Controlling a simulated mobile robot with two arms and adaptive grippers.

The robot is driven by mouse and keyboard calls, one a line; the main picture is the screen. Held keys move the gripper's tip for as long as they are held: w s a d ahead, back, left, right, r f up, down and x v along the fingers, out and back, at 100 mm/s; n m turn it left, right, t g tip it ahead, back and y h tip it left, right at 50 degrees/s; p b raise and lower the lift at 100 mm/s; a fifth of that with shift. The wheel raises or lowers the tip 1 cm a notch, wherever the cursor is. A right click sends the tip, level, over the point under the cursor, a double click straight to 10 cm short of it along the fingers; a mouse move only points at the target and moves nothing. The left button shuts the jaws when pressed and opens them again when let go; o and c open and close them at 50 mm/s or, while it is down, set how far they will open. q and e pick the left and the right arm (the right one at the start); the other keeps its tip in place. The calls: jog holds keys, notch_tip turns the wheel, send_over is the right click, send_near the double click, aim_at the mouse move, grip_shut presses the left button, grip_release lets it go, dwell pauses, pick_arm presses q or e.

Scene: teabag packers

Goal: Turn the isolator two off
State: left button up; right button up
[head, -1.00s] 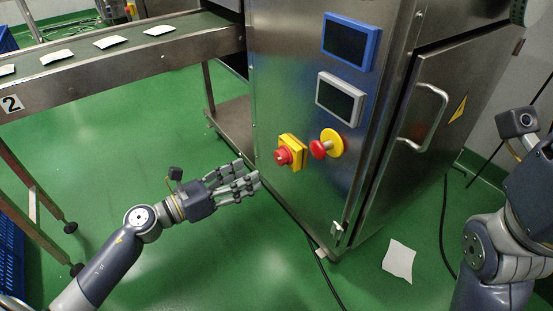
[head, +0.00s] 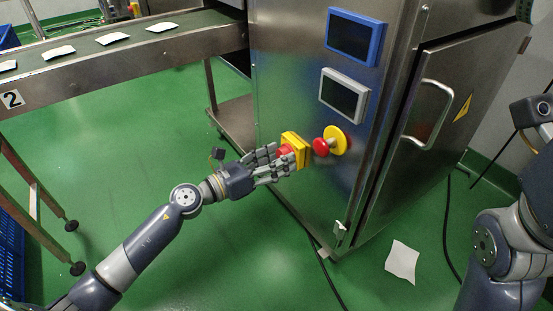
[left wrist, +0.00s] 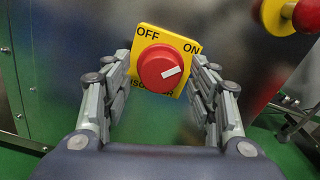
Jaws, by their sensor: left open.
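The isolator is a yellow plate (head: 294,141) with a red knob on the steel cabinet's front. In the left wrist view the red knob (left wrist: 160,68) sits on the yellow plate (left wrist: 147,36), marked OFF at upper left and ON at upper right. The knob's white mark points right, toward ON. My left gripper (head: 290,158) is open right in front of the isolator and partly covers the knob in the head view. In the left wrist view the fingers of my left gripper (left wrist: 160,90) stand on both sides of the knob. My right gripper is out of view.
A red mushroom button (head: 321,147) on a yellow disc sticks out just right of the isolator. Two screens, blue-framed (head: 354,37) and grey-framed (head: 343,95), sit above. A conveyor (head: 120,60) with several white packets runs at upper left. A white sheet (head: 402,262) lies on the green floor.

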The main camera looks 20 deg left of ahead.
pick_arm(q)
jog(key=c, duration=1.1)
jog(key=shift+o, duration=0.2)
